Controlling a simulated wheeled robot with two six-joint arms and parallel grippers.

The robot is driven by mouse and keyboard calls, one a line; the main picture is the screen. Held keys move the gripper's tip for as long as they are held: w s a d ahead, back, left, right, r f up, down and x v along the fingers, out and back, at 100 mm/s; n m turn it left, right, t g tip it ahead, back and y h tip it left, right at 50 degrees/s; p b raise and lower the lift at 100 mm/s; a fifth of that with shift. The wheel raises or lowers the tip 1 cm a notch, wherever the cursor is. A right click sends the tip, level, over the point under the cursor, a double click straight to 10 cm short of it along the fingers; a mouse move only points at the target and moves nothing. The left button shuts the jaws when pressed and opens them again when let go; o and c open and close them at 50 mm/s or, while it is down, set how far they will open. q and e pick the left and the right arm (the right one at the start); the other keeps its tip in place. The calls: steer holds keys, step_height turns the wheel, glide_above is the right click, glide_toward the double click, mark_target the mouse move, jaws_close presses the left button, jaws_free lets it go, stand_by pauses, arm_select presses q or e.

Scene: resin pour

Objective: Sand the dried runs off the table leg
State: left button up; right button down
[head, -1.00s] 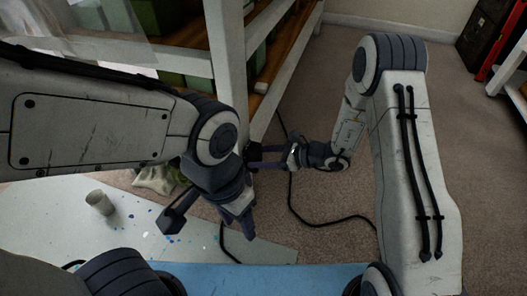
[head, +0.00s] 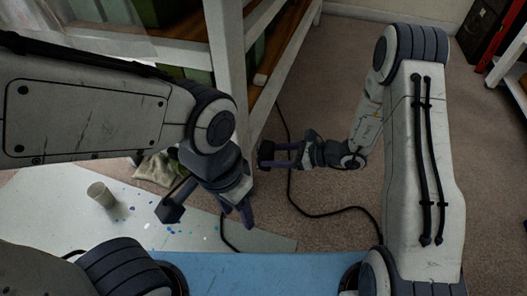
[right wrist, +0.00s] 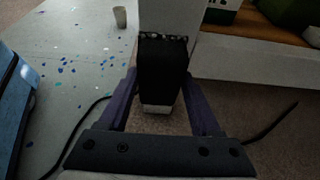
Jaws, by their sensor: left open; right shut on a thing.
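The table leg (head: 228,70) is the white post at upper centre in the head view, its lower part hidden by my left arm. In the right wrist view the leg (right wrist: 168,18) stands behind the held block. I cannot make out the dried runs. My right gripper (head: 280,155) is shut on a black block (head: 265,153), held to the right of the leg. The block also shows between the fingers in the right wrist view (right wrist: 163,75), with a speckled top edge. My left gripper (head: 207,212) is open and empty above the floor sheet.
A pale sheet (head: 60,215) with blue flecks lies at left, with a cup (head: 101,195) on it. A crumpled cloth (head: 155,168) lies near the leg. A black cable (head: 320,212) crosses the carpet (head: 300,235). A wooden shelf (head: 275,65) adjoins the leg.

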steer(key=shift+s+d, duration=0.2)
steer(key=shift+d, duration=0.35)
steer(key=shift+s+d+p, duration=0.15)
steer(key=shift+s+d, duration=0.1)
steer(key=shift+d, duration=0.5)
steer(key=shift+s+d+p, duration=0.15)
steer(key=shift+s+d, duration=0.05)
steer(key=shift+d, duration=0.5)
